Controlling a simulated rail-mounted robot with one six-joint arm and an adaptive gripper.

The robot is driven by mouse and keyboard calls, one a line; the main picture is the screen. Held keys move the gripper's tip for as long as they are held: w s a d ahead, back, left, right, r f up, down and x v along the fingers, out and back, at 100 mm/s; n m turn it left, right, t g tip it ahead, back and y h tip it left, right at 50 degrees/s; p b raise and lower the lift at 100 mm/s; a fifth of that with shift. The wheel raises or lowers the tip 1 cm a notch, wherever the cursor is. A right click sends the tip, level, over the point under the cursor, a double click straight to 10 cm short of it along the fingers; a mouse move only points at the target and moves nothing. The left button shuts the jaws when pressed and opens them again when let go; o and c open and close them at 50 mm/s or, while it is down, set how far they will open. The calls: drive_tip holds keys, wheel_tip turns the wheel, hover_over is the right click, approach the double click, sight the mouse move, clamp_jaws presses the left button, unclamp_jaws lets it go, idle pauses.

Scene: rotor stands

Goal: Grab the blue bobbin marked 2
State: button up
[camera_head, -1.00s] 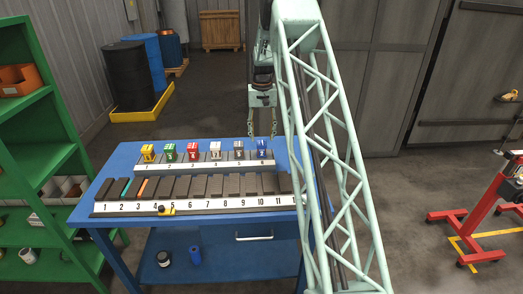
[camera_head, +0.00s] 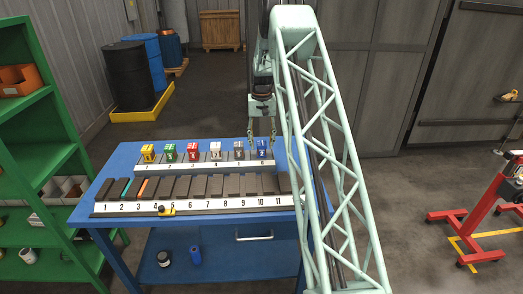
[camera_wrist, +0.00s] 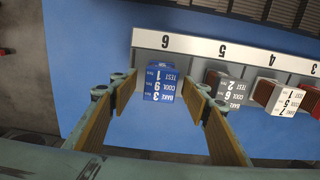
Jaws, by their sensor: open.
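The blue bobbin (camera_head: 262,149) is a box-shaped piece at the right end of the rear rack, at slot 6. In the wrist view the blue bobbin (camera_wrist: 160,82) shows upside-down white lettering with the figures 3, 9 and 1. I cannot make out a mark 2 on it. My gripper (camera_head: 262,139) is open and points down at the blue bobbin. In the wrist view its two padded fingers stand apart on either side of the bobbin, with gaps. How far the fingertips reach down beside it is hard to tell.
A grey bobbin (camera_head: 239,150) stands at slot 5, left of the blue one, with white, red, green and yellow ones further left. A front rack (camera_head: 190,205) numbered to 11 holds dark slots. The blue table (camera_head: 120,160) is bare at its left rear.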

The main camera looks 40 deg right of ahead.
sight(261, 143)
drive_tip(key=shift+f, duration=1.55)
drive_tip(key=c, duration=1.1)
